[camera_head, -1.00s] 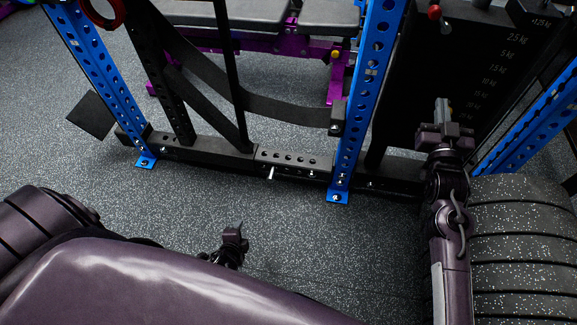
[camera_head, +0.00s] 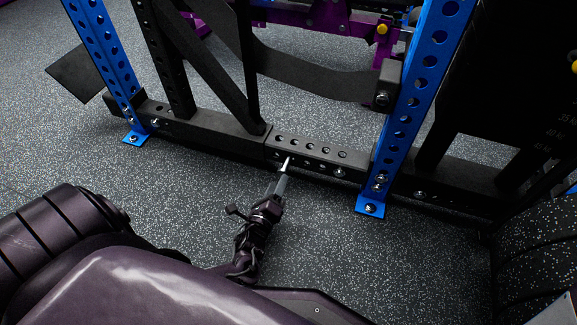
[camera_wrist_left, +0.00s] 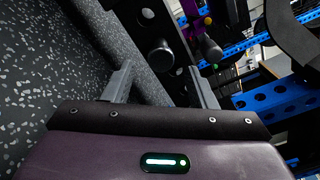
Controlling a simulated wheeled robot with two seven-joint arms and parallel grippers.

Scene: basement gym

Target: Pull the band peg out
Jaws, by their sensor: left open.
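The band peg (camera_head: 286,164) is a small pale metal pin that sticks out of the front face of a short black holed beam (camera_head: 318,156) low on the rack. My left gripper (camera_head: 281,184) points at it from the front, its grey fingers just short of or beside the peg's outer end. In the left wrist view the fingers (camera_wrist_left: 159,72) are spread apart. A dark round-ended peg (camera_wrist_left: 160,56) shows beyond and between them, with a second knob (camera_wrist_left: 209,48) to its right. I cannot tell whether a finger touches the peg. My right gripper is out of view.
Blue holed uprights stand left (camera_head: 108,70) and right (camera_head: 405,125) of the beam, with bolted feet on the speckled floor (camera_head: 330,235). A black band-like strap (camera_head: 320,78) hangs behind. Dark tyre-like rolls (camera_head: 545,245) stand at right. Floor in front of the beam is clear.

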